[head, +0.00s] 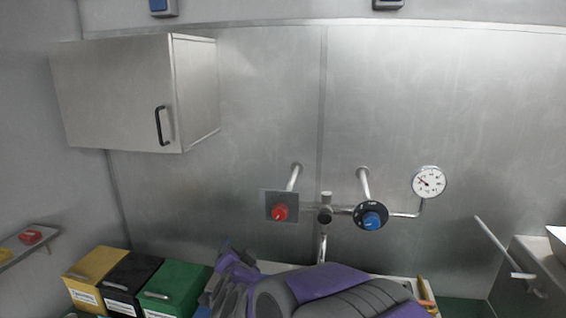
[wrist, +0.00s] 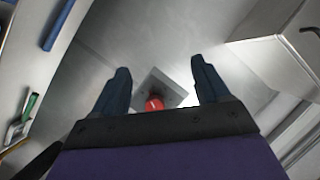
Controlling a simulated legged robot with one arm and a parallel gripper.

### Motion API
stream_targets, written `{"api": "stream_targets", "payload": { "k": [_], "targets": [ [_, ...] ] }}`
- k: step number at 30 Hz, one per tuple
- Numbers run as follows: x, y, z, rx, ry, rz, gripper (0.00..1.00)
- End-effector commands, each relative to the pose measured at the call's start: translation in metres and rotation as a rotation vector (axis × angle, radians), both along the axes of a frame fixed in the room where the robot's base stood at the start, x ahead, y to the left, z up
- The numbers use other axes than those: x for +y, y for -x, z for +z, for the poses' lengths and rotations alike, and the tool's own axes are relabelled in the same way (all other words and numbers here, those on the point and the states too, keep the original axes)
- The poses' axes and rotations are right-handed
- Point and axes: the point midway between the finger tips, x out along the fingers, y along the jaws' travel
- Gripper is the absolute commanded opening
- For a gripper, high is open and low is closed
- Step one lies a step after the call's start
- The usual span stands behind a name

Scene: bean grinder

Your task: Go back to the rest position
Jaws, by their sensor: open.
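My gripper (wrist: 163,78) is open in the wrist view, with its two dark fingers spread apart and nothing held between them. Beyond the fingers, a red knob (wrist: 153,103) on a grey square plate shows between them, apart from the gripper. In the head view my purple and grey arm fills the bottom middle, and its fingertips cannot be made out clearly. There the red knob (head: 281,212) sits on the metal wall above the arm.
A blue knob (head: 372,221) and a round gauge (head: 429,182) are on the wall to the right. A closed cabinet (head: 120,95) hangs at upper left. Yellow (head: 97,272), black (head: 130,278) and green (head: 177,285) bins stand left of my arm. A small shelf (head: 25,245) is at far left.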

Motion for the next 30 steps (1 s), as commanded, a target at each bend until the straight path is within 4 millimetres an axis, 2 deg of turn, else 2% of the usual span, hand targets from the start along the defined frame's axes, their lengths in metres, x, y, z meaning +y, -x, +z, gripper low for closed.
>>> {"api": "stream_targets", "payload": {
  "k": [5, 11, 17, 22, 27, 30],
  "targets": [
    [-0.012, 0.04, -0.002, 0.158, 0.077, 0.191, 0.75],
    [-0.042, 0.106, -0.019, 0.363, 0.207, 0.375, 0.75],
    [-0.097, 0.191, -0.044, 0.604, 0.355, 0.506, 0.75],
    [-0.156, 0.275, -0.063, 0.849, 0.469, 0.57, 0.75],
    [-0.213, 0.362, -0.073, 1.103, 0.542, 0.592, 0.75],
    [-0.235, 0.402, -0.074, 1.22, 0.558, 0.593, 0.75]
  ]
}}
